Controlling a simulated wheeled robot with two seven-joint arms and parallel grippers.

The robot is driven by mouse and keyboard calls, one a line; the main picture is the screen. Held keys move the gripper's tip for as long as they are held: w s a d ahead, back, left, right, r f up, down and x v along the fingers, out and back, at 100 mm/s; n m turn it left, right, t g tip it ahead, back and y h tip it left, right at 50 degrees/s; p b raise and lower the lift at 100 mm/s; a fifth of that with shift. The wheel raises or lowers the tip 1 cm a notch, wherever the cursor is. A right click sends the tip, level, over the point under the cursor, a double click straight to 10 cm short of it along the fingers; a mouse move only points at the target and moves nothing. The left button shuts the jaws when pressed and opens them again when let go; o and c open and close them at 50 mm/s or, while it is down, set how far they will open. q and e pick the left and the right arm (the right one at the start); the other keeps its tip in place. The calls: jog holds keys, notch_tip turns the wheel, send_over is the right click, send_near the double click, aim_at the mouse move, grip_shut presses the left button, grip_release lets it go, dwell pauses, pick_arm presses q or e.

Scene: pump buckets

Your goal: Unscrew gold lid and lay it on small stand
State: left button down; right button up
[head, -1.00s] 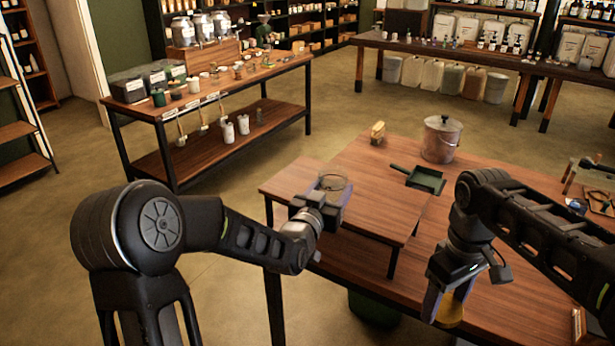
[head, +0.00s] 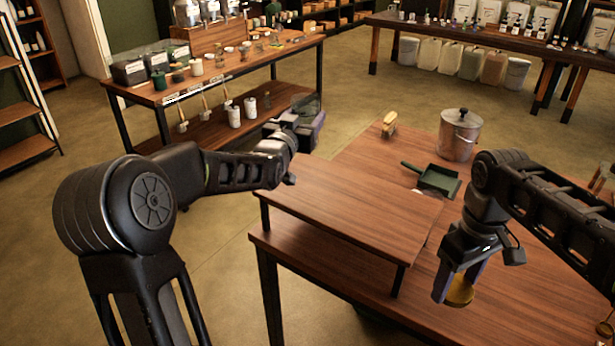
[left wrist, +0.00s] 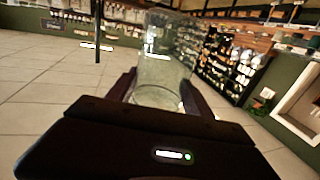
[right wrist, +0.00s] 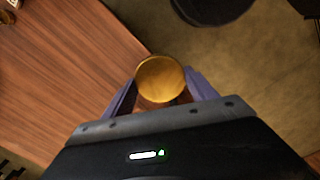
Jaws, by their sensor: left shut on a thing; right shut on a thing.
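My left gripper (head: 300,122) is shut on a clear glass jar (left wrist: 165,62), whose open rim shows no lid in the left wrist view. In the head view the jar (head: 309,104) is partly hidden by the gripper and is held in the air past the stand's far left corner. My right gripper (head: 457,276) is shut on the round gold lid (head: 461,292), which also shows between the fingers in the right wrist view (right wrist: 160,78). The small wooden stand (head: 345,208) is a raised board on the table, with a bare top. The lid is right of the stand, apart from it.
The wooden table (head: 530,260) holds a lidded metal pot (head: 459,136), a green dustpan (head: 436,180) and a brush (head: 389,124) near its far side. A long bench with jars and bottles (head: 205,85) stands at the back left. Floor is open between them.

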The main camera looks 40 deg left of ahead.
pick_arm(q)
notch_tip(320, 180, down, 6)
jog(key=shift+f+p, duration=0.1)
jog(key=shift+p, duration=0.35)
pick_arm(e)
jog(key=shift+r, duration=0.5)
pick_arm(q)
notch_tip(320, 180, down, 3)
jog(key=shift+f+p, duration=0.1)
jog(key=shift+p, duration=0.2)
pick_arm(e)
jog(key=shift+r, duration=0.3)
pick_arm(q)
jog(key=shift+f, duration=0.25)
